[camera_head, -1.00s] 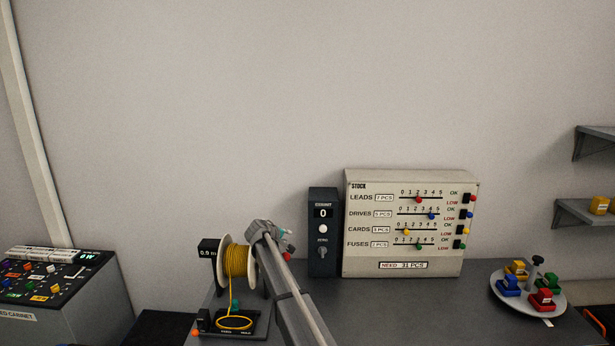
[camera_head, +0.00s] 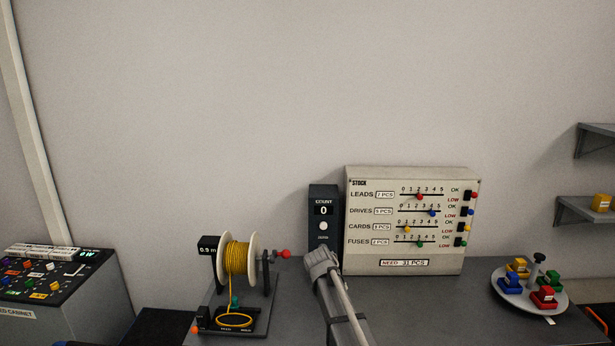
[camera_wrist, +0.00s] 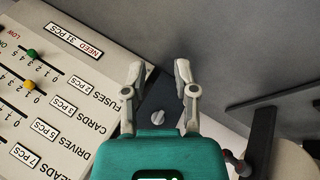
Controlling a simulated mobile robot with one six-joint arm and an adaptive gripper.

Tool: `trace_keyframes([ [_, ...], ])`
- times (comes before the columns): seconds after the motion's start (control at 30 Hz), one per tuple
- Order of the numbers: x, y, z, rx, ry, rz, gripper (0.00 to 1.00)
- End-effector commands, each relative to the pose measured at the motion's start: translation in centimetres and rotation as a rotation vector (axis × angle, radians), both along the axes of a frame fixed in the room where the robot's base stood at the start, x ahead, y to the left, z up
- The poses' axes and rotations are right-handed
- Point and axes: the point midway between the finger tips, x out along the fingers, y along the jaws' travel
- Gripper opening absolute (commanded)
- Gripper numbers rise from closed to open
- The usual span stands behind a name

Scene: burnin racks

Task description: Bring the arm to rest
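My arm reaches up from the bottom of the head view, and its end (camera_head: 321,262) is in front of the lower part of the dark count box (camera_head: 323,205). The fingers are hard to make out there. In the wrist view my gripper (camera_wrist: 156,68) has its two pale fingers spread apart with nothing between them. Behind the fingers is part of the dark count box with a grey knob (camera_wrist: 157,117). The stock board (camera_head: 411,222) stands just right of the arm, and it fills the left of the wrist view (camera_wrist: 60,90).
A yellow wire spool (camera_head: 238,262) on a stand with a red-knobbed crank is left of the arm. A round tray (camera_head: 512,287) with coloured blocks is at the right. A cabinet (camera_head: 85,310) stands at far left, shelves (camera_head: 580,208) at right. The bench (camera_head: 450,310) is clear between board and tray.

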Motion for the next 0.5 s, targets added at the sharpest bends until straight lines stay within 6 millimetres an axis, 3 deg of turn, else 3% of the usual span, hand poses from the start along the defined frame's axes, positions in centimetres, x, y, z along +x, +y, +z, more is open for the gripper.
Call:
trace_keyframes([
  [0.03,-3.6,-1.6,-0.7,0.037,0.027,-0.037,0.38],
  [0.3,-17.2,-6.0,-3.2,0.251,0.180,-0.207,0.38],
  [0.5,-25.2,-7.0,-4.1,0.386,0.273,-0.296,0.38],
])
